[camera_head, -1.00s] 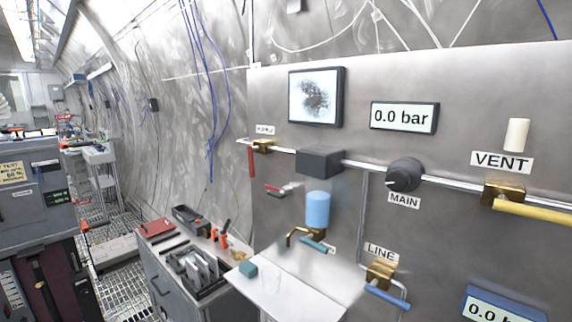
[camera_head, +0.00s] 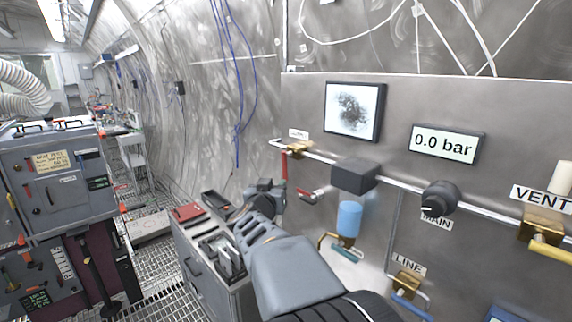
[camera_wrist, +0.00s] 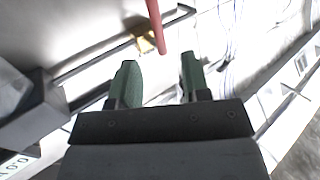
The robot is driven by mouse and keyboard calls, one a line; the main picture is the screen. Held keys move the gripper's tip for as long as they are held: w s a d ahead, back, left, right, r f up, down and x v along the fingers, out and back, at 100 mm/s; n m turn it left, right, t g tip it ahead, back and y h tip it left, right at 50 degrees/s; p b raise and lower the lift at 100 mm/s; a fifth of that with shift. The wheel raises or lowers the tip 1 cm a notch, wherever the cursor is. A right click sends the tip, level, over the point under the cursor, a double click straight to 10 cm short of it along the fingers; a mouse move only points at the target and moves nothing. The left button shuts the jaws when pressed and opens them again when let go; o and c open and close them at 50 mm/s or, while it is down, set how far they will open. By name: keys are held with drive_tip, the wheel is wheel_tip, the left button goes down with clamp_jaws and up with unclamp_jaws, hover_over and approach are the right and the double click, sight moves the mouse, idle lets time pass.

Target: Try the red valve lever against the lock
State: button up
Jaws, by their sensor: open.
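The red valve lever (camera_head: 284,166) hangs down from a brass valve (camera_head: 298,148) on the pipe at the left of the steel panel. In the wrist view the red lever (camera_wrist: 155,25) comes in from the top, with the brass valve (camera_wrist: 145,42) beside it. Its end lies just beyond the gap between the fingertips. My gripper (camera_wrist: 158,64) is open, with two green-padded fingers and nothing between them. In the head view my arm reaches up to just below and left of the lever; the fingertips cannot be made out there. I cannot make out a lock.
A smaller red-handled valve (camera_head: 307,196) and a dark grey box (camera_head: 354,176) sit close right of the lever. A blue cylinder (camera_head: 349,218) is lower.

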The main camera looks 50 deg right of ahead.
sight(284, 171)
drive_tip(key=x, duration=0.4)
drive_tip(key=p+x, duration=0.1)
drive_tip(key=x, duration=0.4)
drive_tip(key=p+x, duration=0.1)
drive_tip(key=x, duration=0.3)
drive_tip(key=shift+s+d+r, duration=0.1)
drive_tip(key=shift+s+d, duration=0.05)
drive_tip(key=shift+d, duration=0.25)
drive_tip(key=shift+c, duration=0.4)
